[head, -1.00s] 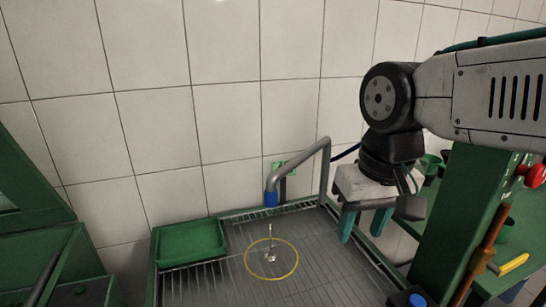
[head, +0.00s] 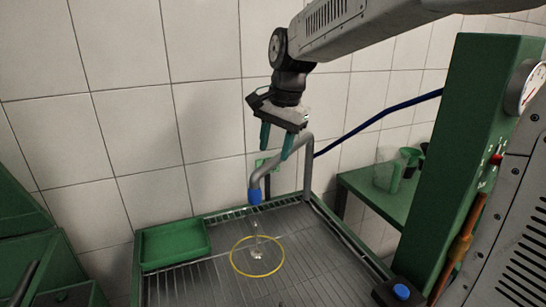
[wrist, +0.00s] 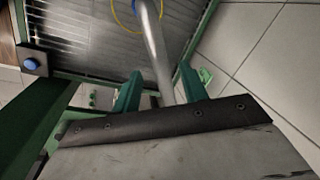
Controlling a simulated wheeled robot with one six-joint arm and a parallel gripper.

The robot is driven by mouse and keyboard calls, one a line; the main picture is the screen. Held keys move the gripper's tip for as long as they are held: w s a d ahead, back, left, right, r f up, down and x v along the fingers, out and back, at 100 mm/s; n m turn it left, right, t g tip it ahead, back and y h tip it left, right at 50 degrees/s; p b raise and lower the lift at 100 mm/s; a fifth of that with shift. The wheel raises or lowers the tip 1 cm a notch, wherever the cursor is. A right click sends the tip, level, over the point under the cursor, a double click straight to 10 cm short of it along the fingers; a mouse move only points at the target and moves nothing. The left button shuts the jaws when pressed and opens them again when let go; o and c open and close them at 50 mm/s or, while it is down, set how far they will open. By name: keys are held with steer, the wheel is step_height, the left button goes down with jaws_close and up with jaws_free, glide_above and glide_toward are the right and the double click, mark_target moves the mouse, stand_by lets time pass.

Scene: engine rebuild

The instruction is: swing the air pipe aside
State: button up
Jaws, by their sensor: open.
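The grey air pipe (head: 306,172) rises at the back right corner of the slatted bench, bends over, and ends in a blue nozzle (head: 255,196) pointing down. My gripper (head: 277,146) is open, fingers downward, just above the pipe's upper arm. In the wrist view the pipe (wrist: 157,50) runs between the two teal fingers, with gaps on both sides. I cannot tell whether the fingertips reach down past the pipe. A yellow ring (head: 232,262) lies below the nozzle, with a small pale shiny thing (head: 257,254) inside it.
A green tray (head: 175,243) sits at the bench's back left. A green post with a gauge (head: 530,90) stands at right, near a green side table (head: 370,192) with containers. A blue button (head: 401,291) is at front right. A tiled wall closes the back.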

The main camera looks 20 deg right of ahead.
mark_target(272, 160)
steer(key=shift+w+a+f, duration=0.1)
steer(key=shift+w+f, duration=0.05)
steer(key=shift+f, duration=0.75)
steer(key=shift+w+a+f, duration=0.1)
steer(key=shift+f, duration=0.75)
steer(key=shift+c, duration=0.3)
jaws_close()
